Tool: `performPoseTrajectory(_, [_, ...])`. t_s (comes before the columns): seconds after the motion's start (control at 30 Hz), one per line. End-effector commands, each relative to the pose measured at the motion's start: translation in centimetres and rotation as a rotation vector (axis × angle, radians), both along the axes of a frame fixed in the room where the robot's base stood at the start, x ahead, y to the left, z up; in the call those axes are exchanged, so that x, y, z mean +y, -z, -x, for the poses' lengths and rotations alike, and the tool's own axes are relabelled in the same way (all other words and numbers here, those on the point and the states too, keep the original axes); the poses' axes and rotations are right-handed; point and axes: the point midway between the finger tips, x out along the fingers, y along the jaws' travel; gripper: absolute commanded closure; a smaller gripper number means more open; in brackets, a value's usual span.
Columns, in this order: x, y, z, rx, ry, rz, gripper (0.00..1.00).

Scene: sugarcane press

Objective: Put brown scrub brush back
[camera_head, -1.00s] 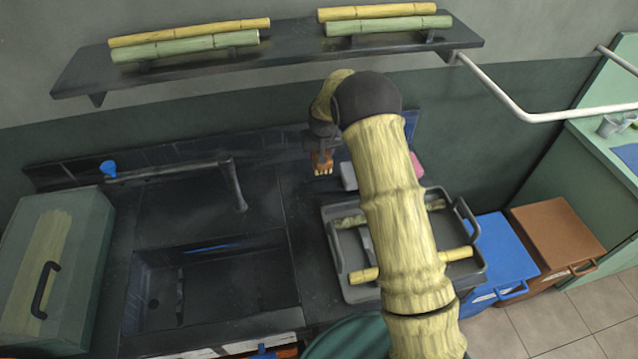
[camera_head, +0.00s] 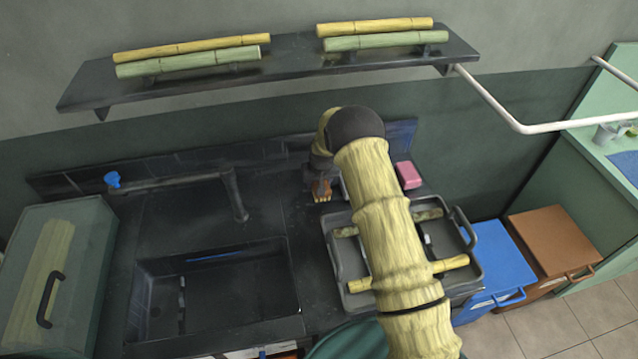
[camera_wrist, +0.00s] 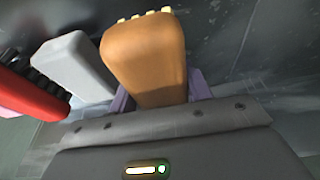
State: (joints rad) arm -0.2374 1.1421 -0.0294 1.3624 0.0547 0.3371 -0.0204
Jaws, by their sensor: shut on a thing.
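The brown scrub brush (camera_head: 321,190) shows at the end of my arm, over the dark counter to the right of the sink tap. In the wrist view the brown scrub brush (camera_wrist: 145,55) is a rounded orange-brown block with pale bristle tufts along its far edge. My gripper (camera_wrist: 152,98) is shut on it, with the purple-grey fingers partly hidden behind the brush. In the head view my arm hides most of the gripper. I cannot tell whether the brush touches the counter.
Beside the brush are a pale grey block (camera_wrist: 75,68) and a red brush with dark bristles (camera_wrist: 28,92). A pink block (camera_head: 408,174) lies on the counter. A grey tray (camera_head: 345,277) with cane pieces, the sink (camera_head: 215,285) and the tap (camera_head: 236,195) are close by.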

Motion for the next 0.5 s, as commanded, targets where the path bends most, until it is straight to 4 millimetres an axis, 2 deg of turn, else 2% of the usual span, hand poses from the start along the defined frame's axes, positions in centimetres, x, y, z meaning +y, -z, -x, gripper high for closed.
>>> performPoseTrajectory(0.13, [0.0,1.4,0.0,0.0,0.0,0.0,0.72])
performPoseTrajectory(0.5, [0.0,2.0,0.0,-0.001,0.0,0.0,0.72])
